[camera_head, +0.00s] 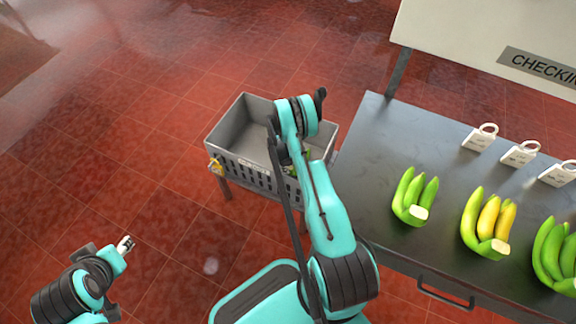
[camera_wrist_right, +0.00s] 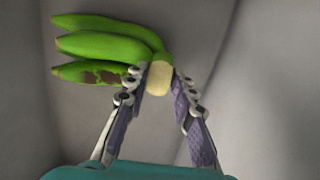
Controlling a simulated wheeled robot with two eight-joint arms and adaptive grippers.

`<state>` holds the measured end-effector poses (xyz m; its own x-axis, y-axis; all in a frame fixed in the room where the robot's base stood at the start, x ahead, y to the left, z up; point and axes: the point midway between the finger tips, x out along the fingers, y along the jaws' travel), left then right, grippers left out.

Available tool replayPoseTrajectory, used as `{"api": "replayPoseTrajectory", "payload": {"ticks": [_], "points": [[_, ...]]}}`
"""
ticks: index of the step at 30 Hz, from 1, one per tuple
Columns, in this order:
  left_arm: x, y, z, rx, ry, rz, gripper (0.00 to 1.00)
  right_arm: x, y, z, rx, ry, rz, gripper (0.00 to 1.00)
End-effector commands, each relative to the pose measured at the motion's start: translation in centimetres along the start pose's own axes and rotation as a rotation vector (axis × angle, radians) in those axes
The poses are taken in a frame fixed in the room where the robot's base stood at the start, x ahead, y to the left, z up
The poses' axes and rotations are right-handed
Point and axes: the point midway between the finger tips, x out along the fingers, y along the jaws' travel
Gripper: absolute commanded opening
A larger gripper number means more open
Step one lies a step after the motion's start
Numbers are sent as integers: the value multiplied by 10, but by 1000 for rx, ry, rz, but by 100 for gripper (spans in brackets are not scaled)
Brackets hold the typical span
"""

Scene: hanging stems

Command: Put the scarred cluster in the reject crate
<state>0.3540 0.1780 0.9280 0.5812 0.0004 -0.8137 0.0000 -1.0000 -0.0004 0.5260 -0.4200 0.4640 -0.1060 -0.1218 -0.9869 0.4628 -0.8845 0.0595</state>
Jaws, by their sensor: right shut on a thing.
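The scarred cluster (camera_wrist_right: 105,45) shows in the right wrist view as several green bananas, with brown scar patches on the lowest one. My right gripper (camera_wrist_right: 160,82) is shut on its pale crown. The cluster is inside the grey reject crate (camera_head: 241,118), whose grey walls surround it in the wrist view. In the head view my right arm reaches over the crate and hides most of the gripper; only a bit of green shows. I cannot tell if the cluster touches the crate floor. My left gripper (camera_head: 125,244) is at the lower left, away from everything, its fingers too small to judge.
A dark table (camera_head: 380,150) to the right bears a small green cluster (camera_head: 412,196), a green and yellow cluster (camera_head: 487,222) and another green cluster (camera_head: 556,255). White tags (camera_head: 520,154) stand behind them. A sign (camera_head: 540,67) is at upper right. Red floor is clear at left.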

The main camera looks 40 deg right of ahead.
Motion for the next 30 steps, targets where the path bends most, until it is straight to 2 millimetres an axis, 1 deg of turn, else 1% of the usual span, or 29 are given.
{"api": "replayPoseTrajectory", "payload": {"ticks": [12,13,14,15,25,28,30], "points": [[0,0,0,0,0,0,40,7,0,-1,0,0,1,0],[0,0,0,0,0,0,40,7,0,-1,0,0,1,30],[0,0,0,0,0,0,40,6,0,-1,0,0,1,38],[0,0,0,0,0,0,40,6,0,-1,0,0,1,48],[0,0,0,0,0,0,40,6,0,-1,0,0,0,49],[0,0,0,0,0,0,40,-3,0,-1,-1,0,0,49],[0,0,0,0,0,0,40,-14,0,-1,-1,0,0,49]]}}
